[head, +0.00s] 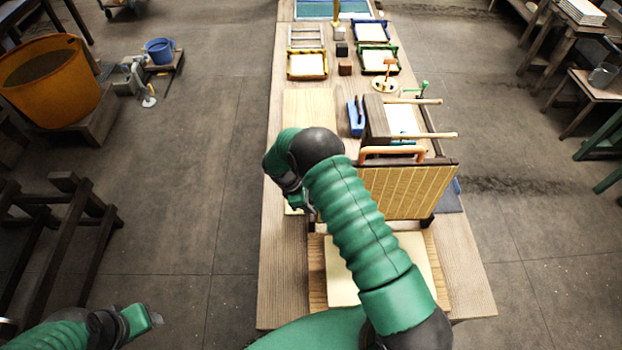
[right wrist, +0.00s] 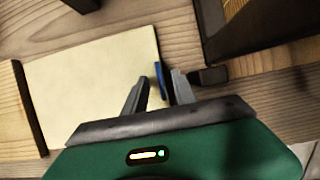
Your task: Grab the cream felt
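A flat cream sheet (right wrist: 90,85), which looks like the cream felt, lies in the right wrist view. Its right edge is by my right gripper (right wrist: 160,80). The gripper's two fingers are apart, with a small blue piece (right wrist: 159,74) showing between or just beyond them; I cannot tell if they touch it. In the head view my right gripper (head: 290,195) is mostly hidden by its own arm, with a pale patch (head: 293,208) below it. Another cream sheet (head: 345,285) lies on a wooden board nearer me, partly behind my arm. My left gripper (head: 145,318) is low at the left, off the table.
A mould with a ribbed tan face (head: 410,192) and orange handle (head: 405,151) stands right of my right gripper. A dark foot (right wrist: 208,76) is close to the right finger. Several framed trays, including a yellow one (head: 307,65), and a blue holder (head: 355,120) stand farther back.

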